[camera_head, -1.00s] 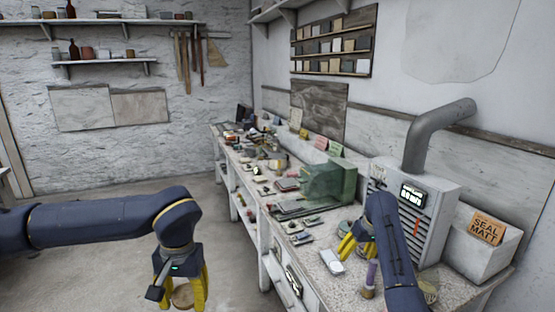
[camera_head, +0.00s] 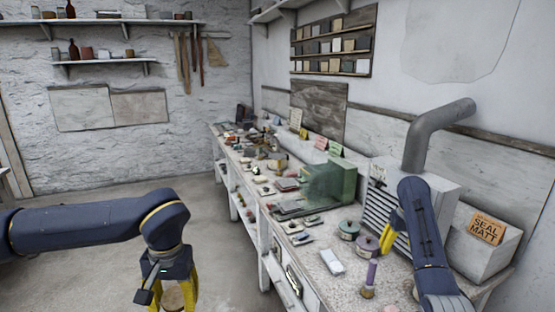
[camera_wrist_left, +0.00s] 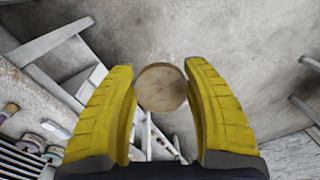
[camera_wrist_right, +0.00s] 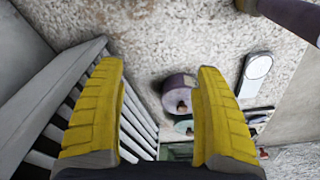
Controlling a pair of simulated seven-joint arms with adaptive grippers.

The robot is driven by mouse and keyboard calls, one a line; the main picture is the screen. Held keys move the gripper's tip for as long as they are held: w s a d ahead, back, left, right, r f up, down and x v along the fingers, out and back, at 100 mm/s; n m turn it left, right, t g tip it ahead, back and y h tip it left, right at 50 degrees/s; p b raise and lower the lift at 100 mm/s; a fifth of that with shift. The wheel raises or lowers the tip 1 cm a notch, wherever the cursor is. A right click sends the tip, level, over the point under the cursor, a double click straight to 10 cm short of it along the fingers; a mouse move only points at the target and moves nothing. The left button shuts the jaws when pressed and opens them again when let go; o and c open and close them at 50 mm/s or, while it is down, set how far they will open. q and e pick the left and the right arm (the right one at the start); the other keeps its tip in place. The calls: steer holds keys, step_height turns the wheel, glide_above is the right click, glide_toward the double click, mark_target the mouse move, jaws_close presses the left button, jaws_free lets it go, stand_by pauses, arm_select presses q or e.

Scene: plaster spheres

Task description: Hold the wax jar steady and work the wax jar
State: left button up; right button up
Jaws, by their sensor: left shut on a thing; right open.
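My left gripper (camera_head: 176,297) is shut on a round tan-topped thing that I take to be the wax jar (camera_head: 173,299). It is held off the bench, over the floor, at the bottom of the head view. In the left wrist view the jar (camera_wrist_left: 161,87) shows as a pale brown disc between the yellow fingers; its sides are hidden. My right gripper (camera_head: 388,240) is open and empty beside the grey vented box, just right of a purple round container.
The purple container (camera_head: 367,246) and a green one (camera_head: 349,230) stand on the speckled bench (camera_head: 337,290). Near them are a white rectangular item (camera_head: 331,262) and a purple-handled tool (camera_head: 371,275). The vented box (camera_head: 379,208) and a "SEAL MATT" bin (camera_head: 479,257) line the wall.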

steer(key=shift+f, duration=3.75)
steer(key=o, duration=0.6)
step_height(320, 180, up, 12)
steer(key=s, duration=0.1)
steer(key=shift+a, duration=0.25)
